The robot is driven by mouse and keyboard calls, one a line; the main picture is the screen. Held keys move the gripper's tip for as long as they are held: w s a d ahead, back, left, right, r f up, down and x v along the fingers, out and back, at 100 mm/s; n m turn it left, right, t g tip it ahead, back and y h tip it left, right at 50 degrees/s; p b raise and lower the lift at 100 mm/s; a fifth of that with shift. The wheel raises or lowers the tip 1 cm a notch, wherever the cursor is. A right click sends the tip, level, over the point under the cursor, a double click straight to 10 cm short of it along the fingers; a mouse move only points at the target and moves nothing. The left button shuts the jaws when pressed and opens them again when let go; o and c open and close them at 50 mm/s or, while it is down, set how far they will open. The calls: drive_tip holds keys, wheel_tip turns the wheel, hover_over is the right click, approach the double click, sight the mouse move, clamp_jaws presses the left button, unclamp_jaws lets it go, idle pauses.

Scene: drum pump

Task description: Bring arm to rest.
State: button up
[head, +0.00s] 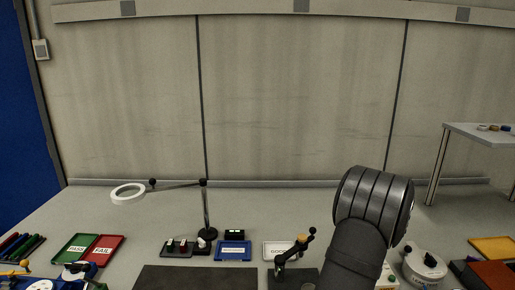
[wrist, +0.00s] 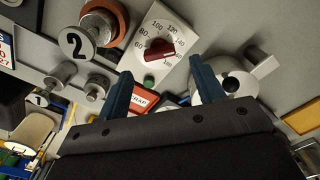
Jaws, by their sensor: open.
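My gripper (wrist: 160,88) shows in the wrist view with its two blue fingers spread apart. Nothing is between the fingertips. Beyond them is a white dial panel (wrist: 147,35) with a red knob (wrist: 159,50) and a green button (wrist: 149,80). In the head view my dark arm rises at the right of centre, and its bulk hides part of the bench. The gripper itself does not show in the head view.
A round grey metal device (wrist: 226,82) lies by the right finger. A disc marked 2 (wrist: 76,44) is at the left. In the head view, a magnifier lamp (head: 128,194), green tray (head: 72,249), red tray (head: 103,249) and blue tray (head: 233,251) stand left of my arm.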

drive_tip(key=shift+f, duration=2.25)
wheel_tip(320, 180, up, 17)
wheel_tip(320, 180, down, 18)
drive_tip(key=shift+r, duration=0.25)
drive_tip(key=shift+r+n, duration=0.25)
drive_tip(key=shift+n, duration=0.55)
drive_tip(key=n, duration=1.1)
drive_tip(key=shift+w+n, duration=0.1)
drive_tip(key=shift+n, duration=0.3)
drive_tip(key=n, duration=0.4)
